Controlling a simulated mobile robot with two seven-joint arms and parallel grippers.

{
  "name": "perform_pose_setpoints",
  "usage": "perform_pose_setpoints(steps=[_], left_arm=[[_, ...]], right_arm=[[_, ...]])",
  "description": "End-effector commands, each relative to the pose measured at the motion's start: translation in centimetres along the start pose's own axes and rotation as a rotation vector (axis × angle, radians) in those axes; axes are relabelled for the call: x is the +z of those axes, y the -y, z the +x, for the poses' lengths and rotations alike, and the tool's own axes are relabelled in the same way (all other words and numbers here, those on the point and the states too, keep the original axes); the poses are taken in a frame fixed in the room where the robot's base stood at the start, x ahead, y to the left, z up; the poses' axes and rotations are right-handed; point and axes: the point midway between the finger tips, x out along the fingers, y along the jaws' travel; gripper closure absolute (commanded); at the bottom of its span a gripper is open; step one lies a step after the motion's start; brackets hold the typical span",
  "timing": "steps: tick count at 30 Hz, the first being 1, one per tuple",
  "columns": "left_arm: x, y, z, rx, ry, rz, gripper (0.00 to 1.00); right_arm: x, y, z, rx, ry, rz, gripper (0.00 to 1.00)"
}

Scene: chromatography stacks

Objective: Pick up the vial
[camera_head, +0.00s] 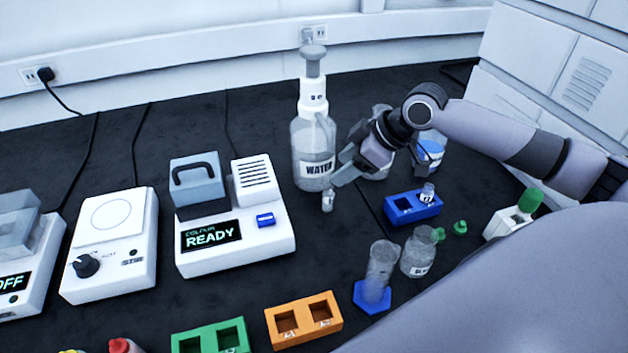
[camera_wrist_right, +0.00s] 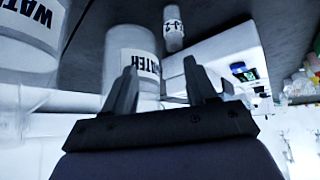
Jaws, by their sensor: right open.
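A small clear vial (camera_head: 327,201) stands on the dark bench in front of the water bottle. It also shows in the right wrist view (camera_wrist_right: 173,28), upside down with a label, beyond and between the fingertips. My right gripper (camera_head: 340,174) is open and empty, close above and right of the vial. Its two fingers (camera_wrist_right: 160,72) are spread apart in the wrist view and do not touch the vial. Another small labelled vial (camera_head: 428,192) sits in the right side of the blue rack (camera_head: 400,216). My left gripper is not in view.
The water bottle (camera_head: 313,150) stands just behind the vial. The colour reader (camera_head: 235,250) is to the left. A cylinder (camera_head: 380,265) on a blue base, a glass bottle (camera_head: 419,253) and an orange rack (camera_head: 303,320) are nearer. Bench between reader and cylinder is clear.

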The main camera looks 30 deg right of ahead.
Motion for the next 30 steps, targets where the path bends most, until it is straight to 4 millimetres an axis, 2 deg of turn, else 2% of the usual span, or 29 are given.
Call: perform_pose_setpoints(steps=[3, 6, 14, 21, 30], left_arm=[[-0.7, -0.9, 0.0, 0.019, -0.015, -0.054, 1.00], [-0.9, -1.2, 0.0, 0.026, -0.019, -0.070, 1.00], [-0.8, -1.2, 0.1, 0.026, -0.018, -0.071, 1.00], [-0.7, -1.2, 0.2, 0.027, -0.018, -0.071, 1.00], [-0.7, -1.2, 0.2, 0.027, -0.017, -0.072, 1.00]], right_arm=[[1.6, 1.9, 0.7, -0.046, 0.053, 0.018, 0.43], [2.1, 2.5, 1.3, -0.061, 0.067, 0.025, 0.43], [2.4, 2.7, 4.2, -0.062, 0.067, 0.026, 0.43], [2.8, 3.0, 7.5, -0.060, 0.065, 0.025, 0.43], [2.8, 3.0, 8.0, -0.058, 0.065, 0.023, 0.43]])
